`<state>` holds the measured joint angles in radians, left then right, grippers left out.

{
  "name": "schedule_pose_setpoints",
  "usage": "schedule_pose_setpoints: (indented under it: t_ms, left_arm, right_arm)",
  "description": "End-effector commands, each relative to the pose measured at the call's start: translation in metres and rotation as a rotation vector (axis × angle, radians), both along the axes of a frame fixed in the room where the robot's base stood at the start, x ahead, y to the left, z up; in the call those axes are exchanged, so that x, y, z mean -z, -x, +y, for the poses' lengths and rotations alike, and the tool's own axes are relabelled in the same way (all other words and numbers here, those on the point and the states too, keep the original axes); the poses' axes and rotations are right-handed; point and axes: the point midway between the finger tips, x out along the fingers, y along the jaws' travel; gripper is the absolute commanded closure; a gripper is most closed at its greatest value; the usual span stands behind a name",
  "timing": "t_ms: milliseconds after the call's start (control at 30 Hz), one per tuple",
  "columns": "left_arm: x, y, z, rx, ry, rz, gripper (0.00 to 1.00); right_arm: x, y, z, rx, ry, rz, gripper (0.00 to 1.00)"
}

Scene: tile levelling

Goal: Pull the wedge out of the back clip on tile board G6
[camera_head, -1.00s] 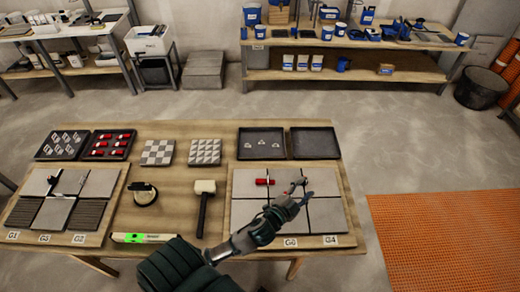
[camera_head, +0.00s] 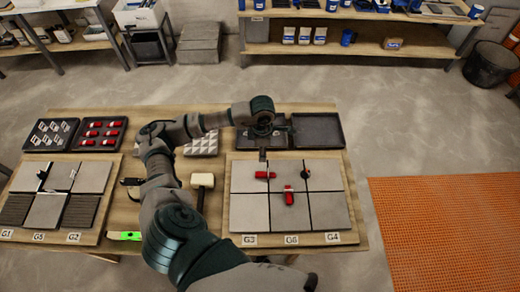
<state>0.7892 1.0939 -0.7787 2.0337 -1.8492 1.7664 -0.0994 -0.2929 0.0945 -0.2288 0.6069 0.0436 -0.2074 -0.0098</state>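The tile board (camera_head: 244,240) on the right bears grey tiles and the labels G3, G6 (camera_head: 291,240) and G4. One red wedge (camera_head: 264,175) lies crosswise on the seam between the left and middle back tiles. Another red wedge (camera_head: 289,195) points front to back near the middle of the board. A small dark piece (camera_head: 306,173) sits at the back seam further right; I cannot tell if it is a clip. My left gripper (camera_head: 263,155) hangs over the board's back edge, just behind the crosswise wedge and apart from it. Its finger opening is unclear. My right gripper is not in view.
A dark tray (camera_head: 318,144) stands behind the board; the tray beside it is partly hidden by my gripper. A white-headed mallet (camera_head: 202,181) lies left of the board. A tray of red wedges (camera_head: 101,133) and another tile board (camera_head: 90,237) are further left.

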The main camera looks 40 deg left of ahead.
Motion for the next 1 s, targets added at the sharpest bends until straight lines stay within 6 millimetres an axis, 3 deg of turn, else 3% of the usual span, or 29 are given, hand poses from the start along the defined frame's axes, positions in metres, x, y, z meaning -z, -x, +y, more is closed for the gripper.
schedule_pose_setpoints:
  t_ms: [167, 700, 1000]
  left_arm:
    - [0.020, 0.001, 0.007, -0.005, -0.009, 0.009, 0.48]
    - [0.136, 0.001, 0.008, -0.003, 0.000, 0.009, 0.48]
    - [0.170, 0.000, 0.005, -0.002, -0.003, 0.005, 0.48]
  right_arm:
    - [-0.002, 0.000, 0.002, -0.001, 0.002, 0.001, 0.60]
    - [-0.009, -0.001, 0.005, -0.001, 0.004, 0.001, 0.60]
    - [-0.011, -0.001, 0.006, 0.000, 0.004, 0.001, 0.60]
